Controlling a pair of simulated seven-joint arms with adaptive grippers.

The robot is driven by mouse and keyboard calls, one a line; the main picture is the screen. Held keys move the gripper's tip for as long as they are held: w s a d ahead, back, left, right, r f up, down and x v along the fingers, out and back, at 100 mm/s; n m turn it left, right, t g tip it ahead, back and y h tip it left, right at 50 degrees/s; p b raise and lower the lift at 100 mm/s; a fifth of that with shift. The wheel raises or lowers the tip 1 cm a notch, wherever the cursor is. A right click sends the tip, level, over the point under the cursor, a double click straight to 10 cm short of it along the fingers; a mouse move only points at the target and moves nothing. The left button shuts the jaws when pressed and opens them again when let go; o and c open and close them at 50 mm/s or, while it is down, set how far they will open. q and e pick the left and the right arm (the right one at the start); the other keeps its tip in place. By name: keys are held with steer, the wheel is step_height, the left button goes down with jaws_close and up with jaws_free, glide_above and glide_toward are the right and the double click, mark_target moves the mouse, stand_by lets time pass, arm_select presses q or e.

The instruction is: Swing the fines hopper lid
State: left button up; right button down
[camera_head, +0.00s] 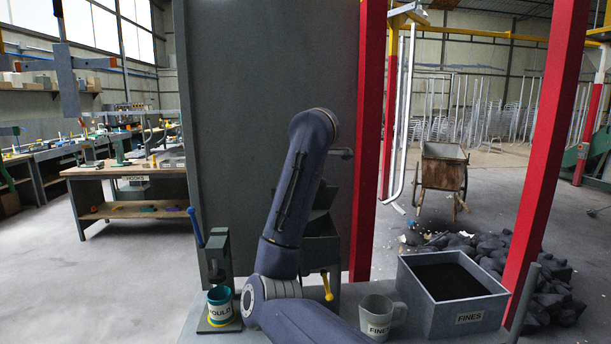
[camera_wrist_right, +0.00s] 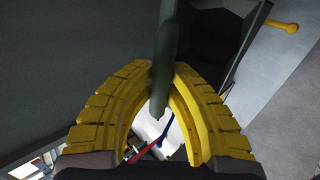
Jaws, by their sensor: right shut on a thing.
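The fines hopper (camera_head: 320,248) is a dark grey-green box in the middle of the head view, partly hidden by my right arm. A dark panel above it (camera_head: 323,198) looks like its lid, tilted up; its exact angle is hard to tell. In the right wrist view my right gripper (camera_wrist_right: 160,90) has its yellow fingers shut on a grey-green bar (camera_wrist_right: 165,55), which looks like the lid's handle. In the head view this gripper is hidden behind the arm. My left gripper is in neither view.
A yellow-handled lever (camera_head: 327,287) is below the hopper. A grey FINES mug (camera_head: 378,318) and a FINES bin (camera_head: 462,318) with dark fill stand on the right. A press with a blue lever (camera_head: 196,228) and a labelled cup (camera_head: 220,304) stand left. A red post (camera_head: 369,140) rises behind.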

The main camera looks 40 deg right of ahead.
steer(key=shift+s+a+f, duration=0.25)
steer(key=shift+s+f, duration=0.15)
steer(key=shift+s, duration=0.05)
steer(key=shift+s+a+f, duration=0.3)
steer(key=shift+s+f, duration=0.15)
steer(key=shift+f, duration=0.35)
steer(key=shift+s+a+f, duration=0.25)
steer(key=shift+s+f, duration=0.15)
steer(key=shift+f, duration=0.45)
steer(key=shift+s+a+f, duration=0.3)
steer(key=shift+s+f, duration=0.15)
steer(key=shift+f, duration=0.35)
steer(key=c, duration=1.3)
jaws_free()
steer(key=shift+c, duration=0.2)
